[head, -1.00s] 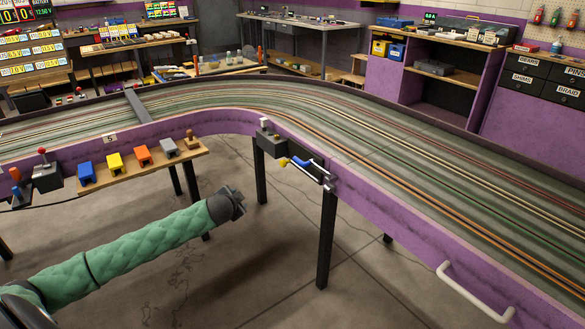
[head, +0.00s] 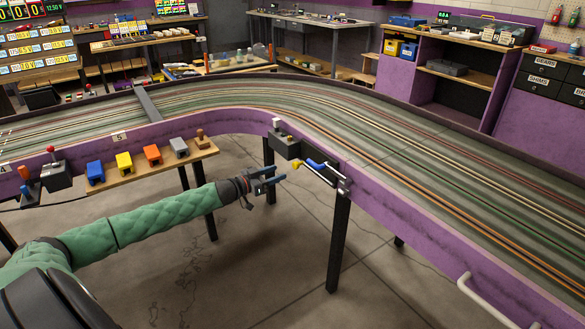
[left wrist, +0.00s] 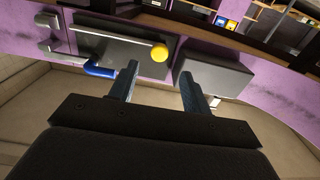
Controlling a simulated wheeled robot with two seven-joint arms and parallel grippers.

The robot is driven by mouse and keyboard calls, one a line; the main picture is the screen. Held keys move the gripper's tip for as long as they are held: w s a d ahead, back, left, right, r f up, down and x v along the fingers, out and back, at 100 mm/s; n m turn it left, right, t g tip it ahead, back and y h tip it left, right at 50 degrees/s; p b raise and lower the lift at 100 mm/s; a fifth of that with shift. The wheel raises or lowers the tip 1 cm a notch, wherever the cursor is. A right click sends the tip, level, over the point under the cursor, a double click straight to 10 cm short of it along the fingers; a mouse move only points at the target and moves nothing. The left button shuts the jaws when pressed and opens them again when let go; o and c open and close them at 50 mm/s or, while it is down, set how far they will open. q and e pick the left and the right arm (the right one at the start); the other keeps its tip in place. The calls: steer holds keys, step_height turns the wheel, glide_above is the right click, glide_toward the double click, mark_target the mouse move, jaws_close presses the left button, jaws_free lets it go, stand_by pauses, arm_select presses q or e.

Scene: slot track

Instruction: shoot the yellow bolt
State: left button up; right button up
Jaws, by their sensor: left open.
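The yellow bolt's round knob (head: 296,164) sticks out from a dark plate on the purple side wall of the track. It also shows in the left wrist view (left wrist: 160,53), ahead of the fingers and near the gap between them. A blue handle (head: 316,164) is just right of it; it also shows in the left wrist view (left wrist: 98,69). My left gripper (head: 280,174) is open and empty, its fingers pointing at the yellow knob from the left, apparently a short way off. My right gripper is in neither view.
A dark box (head: 286,147) is fixed to the wall close to the bolt. A wooden shelf (head: 142,172) with blue, yellow, orange and grey blocks stands left of it, above my forearm. A track leg (head: 338,245) stands below the plate. Floor space lies open below the arm.

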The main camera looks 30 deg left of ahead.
mark_target(294, 166)
arm_select(q)
steer(key=shift+x, duration=3.8)
jaws_close()
